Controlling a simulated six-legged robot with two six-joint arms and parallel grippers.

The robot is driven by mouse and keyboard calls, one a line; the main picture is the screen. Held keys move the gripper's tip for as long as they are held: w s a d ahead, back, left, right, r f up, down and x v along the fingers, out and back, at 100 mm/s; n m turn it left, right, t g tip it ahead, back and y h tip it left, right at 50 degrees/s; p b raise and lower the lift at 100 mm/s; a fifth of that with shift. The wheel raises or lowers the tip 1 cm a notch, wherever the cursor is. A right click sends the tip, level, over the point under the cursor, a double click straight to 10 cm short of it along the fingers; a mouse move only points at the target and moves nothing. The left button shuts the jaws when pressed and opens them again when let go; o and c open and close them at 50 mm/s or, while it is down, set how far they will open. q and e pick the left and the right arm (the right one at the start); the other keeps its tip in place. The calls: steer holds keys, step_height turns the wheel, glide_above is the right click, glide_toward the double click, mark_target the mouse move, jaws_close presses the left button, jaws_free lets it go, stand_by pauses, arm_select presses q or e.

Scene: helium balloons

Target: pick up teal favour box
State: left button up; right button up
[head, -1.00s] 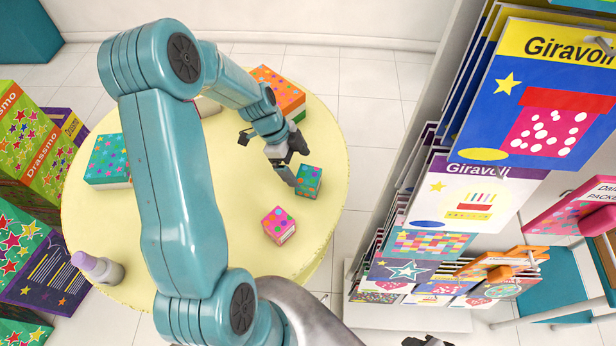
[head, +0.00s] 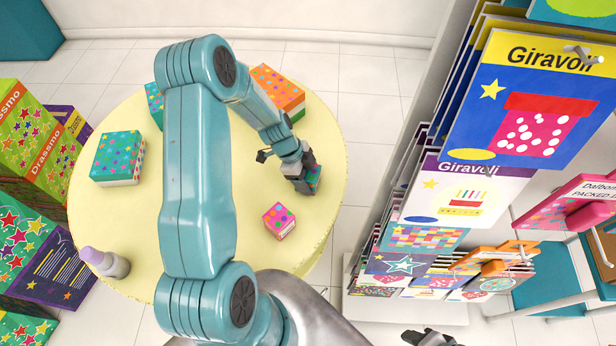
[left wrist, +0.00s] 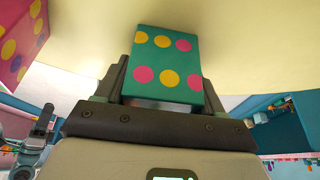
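The teal favour box (head: 316,180), with pink and yellow dots, is on the round yellow table near its right side. In the head view my left gripper (head: 306,180) covers most of it. In the left wrist view the box (left wrist: 165,65) sits between the two fingers of my left gripper (left wrist: 168,85), one on each side. I see no clear gap, but cannot tell whether they press on it. My right gripper (head: 430,338) shows only partly at the bottom edge, away from the table.
A pink dotted box (head: 279,221) stands close by on the yellow table (head: 260,255). An orange dotted box (head: 277,90), a teal starred box (head: 118,158) and a lilac-capped bottle (head: 104,262) are also on it. A card rack (head: 455,190) rises at the right.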

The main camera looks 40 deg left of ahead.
arm_select(q)
steer(key=c, duration=0.4)
steer(key=shift+r, duration=0.15)
